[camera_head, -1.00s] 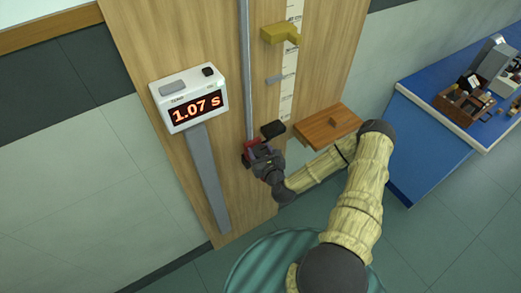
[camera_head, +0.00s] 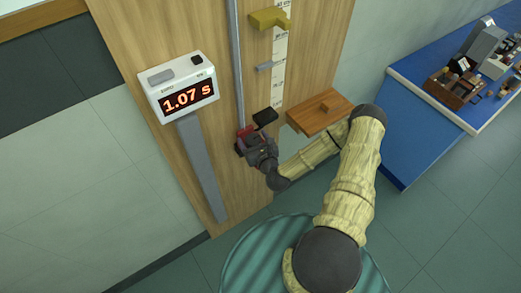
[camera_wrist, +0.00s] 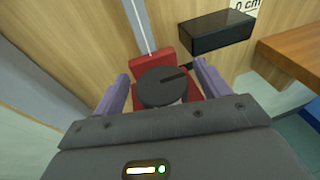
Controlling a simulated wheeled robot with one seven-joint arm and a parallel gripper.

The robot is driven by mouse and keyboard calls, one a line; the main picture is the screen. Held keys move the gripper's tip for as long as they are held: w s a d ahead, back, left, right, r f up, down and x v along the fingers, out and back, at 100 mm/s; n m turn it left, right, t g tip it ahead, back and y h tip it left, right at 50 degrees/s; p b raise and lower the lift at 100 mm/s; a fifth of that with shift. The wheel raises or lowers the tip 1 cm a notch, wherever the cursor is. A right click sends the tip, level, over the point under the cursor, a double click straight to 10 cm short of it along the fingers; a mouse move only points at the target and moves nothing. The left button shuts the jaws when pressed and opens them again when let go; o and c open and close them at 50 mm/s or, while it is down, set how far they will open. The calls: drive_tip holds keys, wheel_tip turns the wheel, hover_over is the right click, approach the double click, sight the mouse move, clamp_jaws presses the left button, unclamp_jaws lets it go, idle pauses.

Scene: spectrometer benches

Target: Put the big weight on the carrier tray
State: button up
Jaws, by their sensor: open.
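A dark round weight (camera_wrist: 160,89) with a slot in its top shows in the wrist view. It lies between the two fingers of my gripper (camera_wrist: 161,72), with a small gap to each finger. Under and behind the weight is a red carrier tray (camera_wrist: 150,65) with an upright back at the foot of the vertical rail. The weight appears to rest on the tray, though its underside is largely hidden. In the head view my gripper (camera_head: 249,141) is at the low end of the rail and hides the weight. The gripper is open.
A black block (camera_head: 265,117) sticks out just right of the tray. A timer (camera_head: 180,88) reading 1.07 s stands left. A yellow bracket (camera_head: 270,18) is higher up. A blue bench (camera_head: 424,105) holds several items.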

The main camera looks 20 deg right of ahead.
drive_tip(key=b+v, duration=0.1)
drive_tip(key=v, duration=1.1)
drive_tip(key=shift+a+f, duration=0.1)
drive_tip(key=shift+f, duration=0.1)
